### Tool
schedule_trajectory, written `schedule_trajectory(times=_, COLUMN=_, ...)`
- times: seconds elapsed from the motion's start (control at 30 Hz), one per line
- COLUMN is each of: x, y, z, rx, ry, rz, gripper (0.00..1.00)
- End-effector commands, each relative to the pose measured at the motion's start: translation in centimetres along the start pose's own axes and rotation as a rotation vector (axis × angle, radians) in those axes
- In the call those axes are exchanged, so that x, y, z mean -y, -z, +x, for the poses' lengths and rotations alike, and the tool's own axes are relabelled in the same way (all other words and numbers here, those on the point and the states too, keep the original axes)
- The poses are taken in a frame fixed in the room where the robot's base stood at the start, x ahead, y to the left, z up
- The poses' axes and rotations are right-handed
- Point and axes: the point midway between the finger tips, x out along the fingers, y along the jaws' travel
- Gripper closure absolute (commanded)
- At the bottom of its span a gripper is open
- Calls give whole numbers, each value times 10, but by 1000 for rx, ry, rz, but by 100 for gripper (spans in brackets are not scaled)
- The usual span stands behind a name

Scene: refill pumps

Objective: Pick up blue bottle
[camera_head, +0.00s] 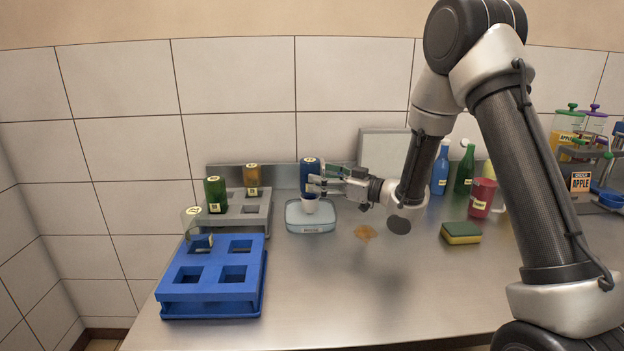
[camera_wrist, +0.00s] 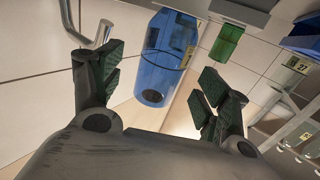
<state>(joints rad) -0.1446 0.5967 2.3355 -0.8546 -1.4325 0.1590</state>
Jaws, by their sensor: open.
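A dark blue bottle (camera_head: 309,168) with a pale label stands upright behind the scale. My gripper (camera_head: 320,184) is at the end of my arm, at the bottle's front right, overlapping its lower part in the head view. In the wrist view a blue bottle (camera_wrist: 163,50) shows between and beyond the two open fingers, with clear space on both sides. The fingers hold nothing. A taller blue bottle (camera_head: 440,170) with a label stands farther right, beside a green bottle (camera_head: 465,168).
A blue rack (camera_head: 180,304) and a grey rack (camera_head: 262,216) with jars stand left. A red mug (camera_head: 482,197), a sponge (camera_head: 461,238) and a brown spill (camera_head: 365,233) lie right.

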Motion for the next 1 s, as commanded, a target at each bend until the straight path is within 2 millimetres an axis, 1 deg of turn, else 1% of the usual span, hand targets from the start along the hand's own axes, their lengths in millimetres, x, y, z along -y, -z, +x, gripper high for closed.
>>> schedule_trajectory(times=0.2, x=3, y=-2, z=35, rx=0, ry=1, rz=-2, gripper=24)
schedule_trajectory(times=0.3, x=2, y=-2, z=44, rx=0, ry=0, rz=-2, gripper=24)
schedule_trajectory(times=0.4, x=2, y=-1, z=48, rx=0, ry=-1, rz=-1, gripper=24)
schedule_trajectory(times=0.57, x=2, y=-1, z=47, rx=0, ry=-2, rz=-1, gripper=24)
schedule_trajectory(times=0.67, x=2, y=-1, z=47, rx=0, ry=-2, rz=-1, gripper=41)
schedule_trajectory(times=0.8, x=2, y=-1, z=47, rx=0, ry=-2, rz=-1, gripper=66)
schedule_trajectory(times=0.87, x=2, y=-1, z=47, rx=0, ry=-2, rz=-1, gripper=77)
schedule_trajectory(times=0.93, x=2, y=-1, z=47, rx=0, ry=-2, rz=-2, gripper=79)
schedule_trajectory(times=0.97, x=2, y=-1, z=47, rx=0, ry=-2, rz=-2, gripper=83)
schedule_trajectory(times=1.0, x=2, y=-1, z=47, rx=0, ry=-2, rz=-2, gripper=83)
